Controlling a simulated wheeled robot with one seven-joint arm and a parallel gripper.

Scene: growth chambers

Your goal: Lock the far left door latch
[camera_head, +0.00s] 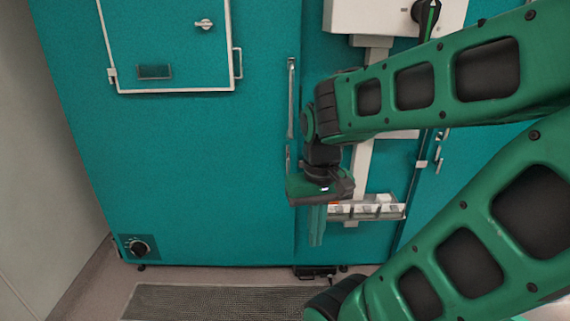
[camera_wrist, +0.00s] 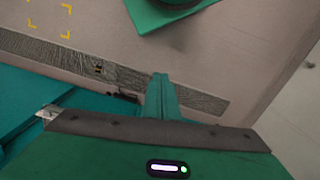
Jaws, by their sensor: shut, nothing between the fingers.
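The far left door (camera_head: 210,170) is a large teal chamber front in the head view. A small hatch with a white-edged frame is set in its upper part. The hatch bears a small metal turn latch (camera_head: 204,24), which looks roughly level. A tall metal bar handle (camera_head: 290,98) runs along the door's right edge. I cannot tell which of these is the task's latch. My gripper (camera_head: 317,238) points down just right of the bar handle's line, below it. Its fingers are shut and empty. In the wrist view the closed fingers (camera_wrist: 161,82) show over the floor.
A shallow tray (camera_head: 368,210) with small items sits on a white post right of my gripper. A black dial (camera_head: 139,247) is at the door's lower left. A grey mat (camera_head: 215,302) lies on the floor in front. A plain wall (camera_head: 45,150) bounds the left.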

